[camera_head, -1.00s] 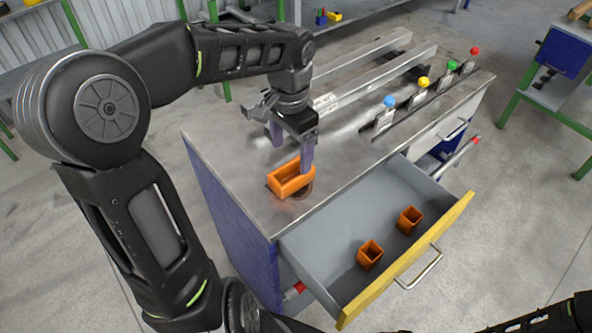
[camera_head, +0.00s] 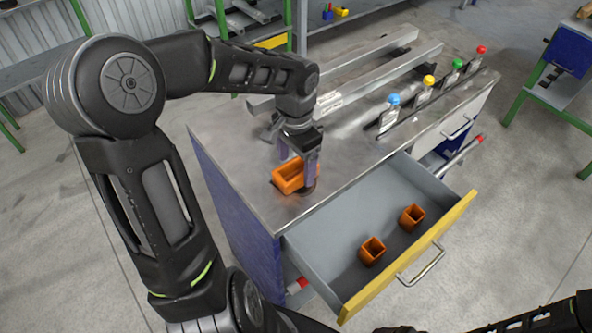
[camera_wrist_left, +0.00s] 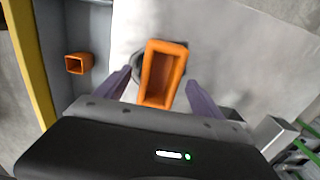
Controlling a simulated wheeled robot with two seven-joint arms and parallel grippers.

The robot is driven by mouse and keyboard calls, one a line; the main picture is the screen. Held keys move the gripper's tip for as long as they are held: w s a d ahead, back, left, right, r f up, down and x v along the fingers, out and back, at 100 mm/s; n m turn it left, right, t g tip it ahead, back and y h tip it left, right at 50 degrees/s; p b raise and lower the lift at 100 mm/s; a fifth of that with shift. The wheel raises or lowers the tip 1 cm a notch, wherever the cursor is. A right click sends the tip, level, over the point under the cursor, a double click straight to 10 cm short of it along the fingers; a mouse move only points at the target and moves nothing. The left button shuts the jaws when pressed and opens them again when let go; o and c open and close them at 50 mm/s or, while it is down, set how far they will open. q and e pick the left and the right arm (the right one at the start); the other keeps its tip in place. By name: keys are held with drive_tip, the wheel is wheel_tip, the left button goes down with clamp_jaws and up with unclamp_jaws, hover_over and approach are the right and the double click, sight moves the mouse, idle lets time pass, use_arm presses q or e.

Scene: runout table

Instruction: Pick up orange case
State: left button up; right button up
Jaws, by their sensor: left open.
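The orange case (camera_head: 286,180) is an open-topped rectangular box on the grey metal tabletop, near the corner above the open drawer. My left gripper (camera_head: 297,170) is low over it, pointing down, with its purple fingers apart. In the left wrist view the case (camera_wrist_left: 162,75) lies between the two fingers (camera_wrist_left: 160,92), with a visible gap on each side. A dark round spot shows partly behind the case. My right gripper is not seen; only dark arm parts show at the bottom right.
The open grey drawer with a yellow front (camera_head: 408,258) holds two small orange boxes (camera_head: 372,250) (camera_head: 412,217). Metal rails (camera_head: 370,70) and a row of coloured knobs (camera_head: 393,99) stand farther back on the table. Tabletop between case and knobs is clear.

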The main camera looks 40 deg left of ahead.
use_arm(q)
wheel_tip(320, 180, down, 2)
drive_tip(key=shift+c, duration=0.6)
drive_tip(key=c, duration=1.4)
drive_tip(key=shift+r, duration=0.1)
drive_tip(key=shift+c, duration=0.2)
wheel_tip(320, 180, up, 10)
drive_tip(key=b, duration=0.1)
